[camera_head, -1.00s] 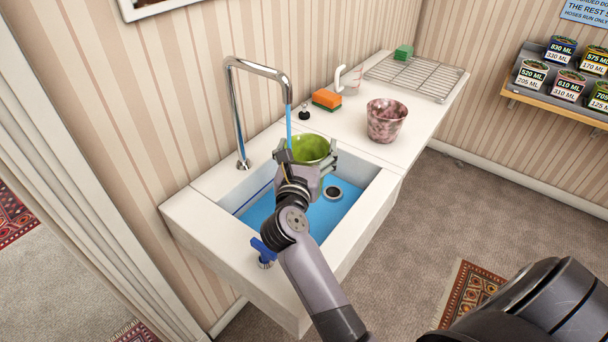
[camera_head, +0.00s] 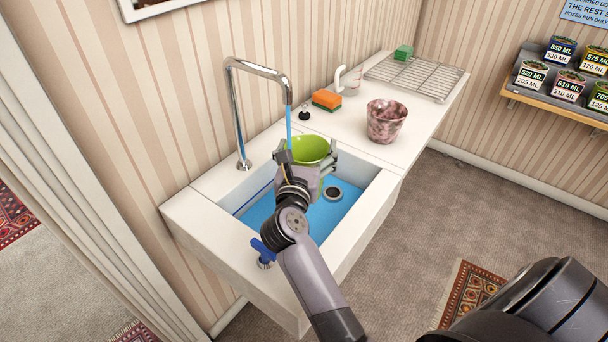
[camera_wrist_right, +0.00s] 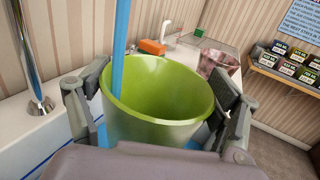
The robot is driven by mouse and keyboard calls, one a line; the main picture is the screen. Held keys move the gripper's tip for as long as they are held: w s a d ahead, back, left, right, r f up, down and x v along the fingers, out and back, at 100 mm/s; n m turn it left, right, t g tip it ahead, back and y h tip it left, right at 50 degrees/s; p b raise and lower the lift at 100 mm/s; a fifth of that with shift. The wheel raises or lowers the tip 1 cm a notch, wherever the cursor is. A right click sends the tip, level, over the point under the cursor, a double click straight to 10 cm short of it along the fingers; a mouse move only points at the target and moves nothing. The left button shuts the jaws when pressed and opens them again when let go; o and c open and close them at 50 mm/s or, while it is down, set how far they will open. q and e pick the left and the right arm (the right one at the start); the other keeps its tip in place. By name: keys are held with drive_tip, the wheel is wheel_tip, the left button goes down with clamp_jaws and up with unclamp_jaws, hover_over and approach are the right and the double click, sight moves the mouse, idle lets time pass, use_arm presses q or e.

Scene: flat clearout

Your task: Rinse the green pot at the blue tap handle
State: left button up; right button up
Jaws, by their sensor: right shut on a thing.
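The green pot (camera_head: 312,148) is upright above the basin of the sink, under the spout of the tap (camera_head: 262,75). My right gripper (camera_head: 307,162) is shut on it; in the right wrist view its fingers hold the green pot (camera_wrist_right: 160,92) from both sides. A blue stream of water (camera_head: 288,125) falls from the spout beside or into the pot's near left side; the head view does not show which. The blue tap handle (camera_head: 264,248) is at the sink's front left edge. My left gripper is not visible.
Blue water covers the sink floor (camera_head: 325,217), with a round drain (camera_head: 332,193). Labelled pots fill the right shelf (camera_head: 540,95).

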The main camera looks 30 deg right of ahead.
drive_tip(key=shift+d, duration=0.1)
drive_tip(key=shift+s+d+r+p, duration=0.1)
drive_tip(key=shift+s+d+p, duration=0.2)
drive_tip(key=shift+s, duration=0.3)
drive_tip(key=shift+s+d+p, duration=0.15)
drive_tip(key=shift+s+d, duration=0.15)
drive_tip(key=shift+s, duration=0.25)
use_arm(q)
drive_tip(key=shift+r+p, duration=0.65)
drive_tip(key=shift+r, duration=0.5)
use_arm(e)
drive_tip(key=shift+s+d, duration=0.45)
drive_tip(key=shift+s, duration=0.3)
drive_tip(key=shift+s+d, duration=0.4)
drive_tip(key=shift+s, duration=0.4)
drive_tip(key=shift+s+d, duration=0.45)
drive_tip(key=shift+s, duration=0.3)
use_arm(q)
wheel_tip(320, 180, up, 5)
drive_tip(key=p, duration=0.4)
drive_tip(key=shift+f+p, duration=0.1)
drive_tip(key=shift+p, duration=0.3)
use_arm(e)
drive_tip(key=s+d+r, duration=0.2)
drive_tip(key=s+r, duration=0.2)
drive_tip(key=shift+s+d, duration=0.2)
drive_tip(key=shift+d, duration=0.05)
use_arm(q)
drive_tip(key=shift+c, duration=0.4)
